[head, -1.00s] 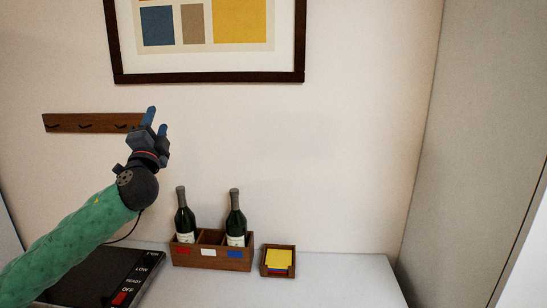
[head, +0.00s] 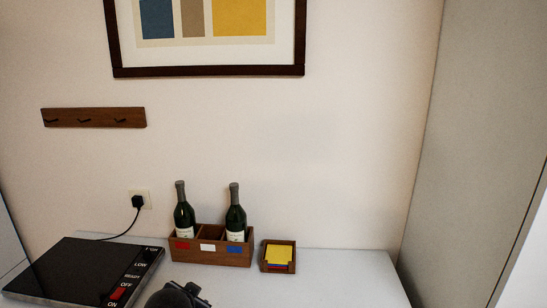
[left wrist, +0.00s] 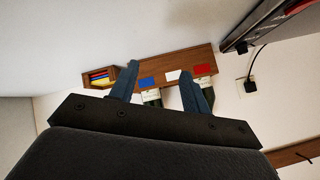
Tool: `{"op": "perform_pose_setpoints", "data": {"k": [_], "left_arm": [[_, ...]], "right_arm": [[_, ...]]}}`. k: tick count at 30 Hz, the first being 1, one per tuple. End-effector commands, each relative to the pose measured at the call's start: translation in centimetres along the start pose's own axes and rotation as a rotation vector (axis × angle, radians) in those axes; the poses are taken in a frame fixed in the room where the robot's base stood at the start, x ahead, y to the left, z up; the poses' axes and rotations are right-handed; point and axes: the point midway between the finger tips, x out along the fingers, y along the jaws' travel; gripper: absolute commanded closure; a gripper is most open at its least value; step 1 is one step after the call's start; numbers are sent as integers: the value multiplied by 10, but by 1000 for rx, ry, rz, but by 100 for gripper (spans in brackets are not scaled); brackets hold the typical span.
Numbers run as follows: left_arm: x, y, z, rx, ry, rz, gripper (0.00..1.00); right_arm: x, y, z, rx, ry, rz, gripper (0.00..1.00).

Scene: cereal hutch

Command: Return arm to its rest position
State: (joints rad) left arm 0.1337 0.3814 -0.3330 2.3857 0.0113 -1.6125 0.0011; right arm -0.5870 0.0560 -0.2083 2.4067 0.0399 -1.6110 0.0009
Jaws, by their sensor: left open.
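My left gripper (left wrist: 159,68) shows in the left wrist view with its two blue fingers spread apart and nothing held between them. In the head view only a dark part of my left arm's end shows at the bottom edge, in front of the counter and right of the hotplate; its fingers cannot be made out there. The wooden bottle box (head: 210,250) stands beyond it and also shows behind the fingers in the left wrist view (left wrist: 160,62). My right gripper is in neither view.
Two dark bottles (head: 184,215) (head: 236,218) stand in the box. A small note tray (head: 278,257) sits to its right. A black hotplate (head: 75,272) lies at left, its cord running to a wall plug (head: 138,202). A hook rail (head: 95,117) hangs above. The counter's right side (head: 340,275) is clear.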

Motion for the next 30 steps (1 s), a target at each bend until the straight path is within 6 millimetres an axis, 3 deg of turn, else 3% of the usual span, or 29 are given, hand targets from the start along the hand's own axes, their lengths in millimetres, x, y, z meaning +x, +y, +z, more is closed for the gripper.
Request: {"op": "perform_pose_setpoints", "data": {"k": [3,17,30], "left_arm": [[2,33,35,-49,-42,75,53],[-7,134,168,-225,-249,253,53],[-44,231,296,-334,-491,385,53]], "right_arm": [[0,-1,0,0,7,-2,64],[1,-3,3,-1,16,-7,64],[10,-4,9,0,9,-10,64]]}}
